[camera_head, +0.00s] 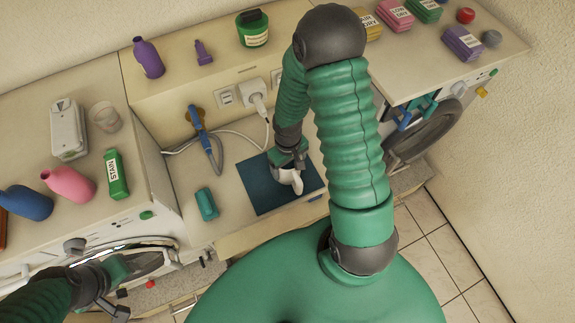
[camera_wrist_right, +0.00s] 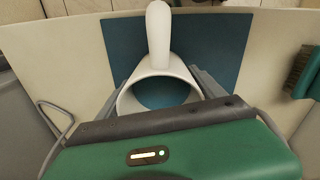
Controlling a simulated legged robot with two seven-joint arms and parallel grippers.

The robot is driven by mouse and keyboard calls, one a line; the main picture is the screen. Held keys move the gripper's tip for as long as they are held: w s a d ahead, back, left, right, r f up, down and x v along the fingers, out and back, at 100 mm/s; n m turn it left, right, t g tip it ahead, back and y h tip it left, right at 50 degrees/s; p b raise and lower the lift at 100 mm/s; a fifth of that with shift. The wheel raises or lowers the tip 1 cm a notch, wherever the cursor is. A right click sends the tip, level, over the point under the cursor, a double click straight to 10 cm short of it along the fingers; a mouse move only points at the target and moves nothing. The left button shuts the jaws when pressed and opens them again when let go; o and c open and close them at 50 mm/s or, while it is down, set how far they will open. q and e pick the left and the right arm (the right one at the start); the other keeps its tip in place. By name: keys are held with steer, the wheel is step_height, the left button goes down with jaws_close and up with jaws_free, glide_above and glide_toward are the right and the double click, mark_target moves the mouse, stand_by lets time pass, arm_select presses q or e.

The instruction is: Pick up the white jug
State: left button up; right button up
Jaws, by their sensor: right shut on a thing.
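The white jug (camera_head: 291,180) is at the blue mat (camera_head: 259,187) in the middle of the counter, partly hidden by my right gripper (camera_head: 286,167). In the right wrist view the jug (camera_wrist_right: 158,72) shows a round white rim and a handle or spout pointing away from the gripper. Blue shows through the rim. My right gripper's fingers (camera_wrist_right: 160,88) lie on both sides of the jug and are shut on it. I cannot tell whether the jug touches the mat.
A teal brush (camera_head: 206,204) lies left of the mat. A blue-handled hose tool (camera_head: 203,134) and a white plug with cable (camera_head: 256,97) are behind it.

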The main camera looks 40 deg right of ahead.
steer(key=shift+w, duration=0.1)
steer(key=c, duration=0.3)
